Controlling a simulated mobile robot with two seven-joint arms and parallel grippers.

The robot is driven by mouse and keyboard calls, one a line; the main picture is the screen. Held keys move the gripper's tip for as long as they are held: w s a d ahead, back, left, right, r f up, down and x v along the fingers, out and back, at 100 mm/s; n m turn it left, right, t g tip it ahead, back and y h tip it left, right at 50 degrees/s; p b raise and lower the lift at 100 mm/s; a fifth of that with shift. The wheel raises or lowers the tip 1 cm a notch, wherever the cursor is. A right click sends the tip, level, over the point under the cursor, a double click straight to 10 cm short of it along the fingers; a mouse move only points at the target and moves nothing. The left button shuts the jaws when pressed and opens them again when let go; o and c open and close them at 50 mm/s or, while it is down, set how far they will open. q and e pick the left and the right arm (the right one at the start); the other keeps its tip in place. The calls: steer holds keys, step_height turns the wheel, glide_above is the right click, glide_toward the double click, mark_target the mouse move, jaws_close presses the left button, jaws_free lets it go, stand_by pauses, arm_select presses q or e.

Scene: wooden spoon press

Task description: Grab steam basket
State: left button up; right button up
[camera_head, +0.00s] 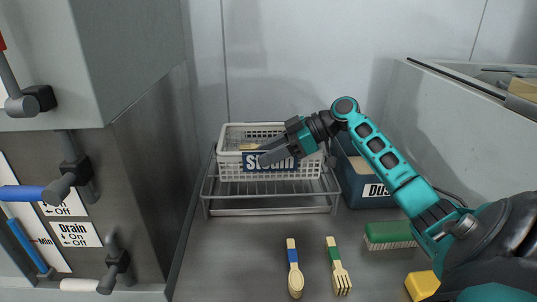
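The steam basket (230,171) is a white mesh basket with a dark blue label reading "Steam". It sits on a wire rack (270,209) at the back of the counter. A pale wooden piece (249,146) shows inside it. My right gripper (266,157) reaches in from the right and is at the front of the basket, overlapping its label and upper rim. Its fingers look close together, but I cannot tell whether they grip the rim. My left gripper is not in view.
A blue box (366,190) with a partly hidden "Dus..." label stands right of the rack. A wooden spoon (294,270), a wooden fork (339,268), a green brush (389,234) and a yellow block (421,285) lie in front. A machine with levers (150,170) stands left.

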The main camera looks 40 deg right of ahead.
jaws_close()
stand_by(0.3)
steer(key=shift+r, duration=0.1)
stand_by(1.0)
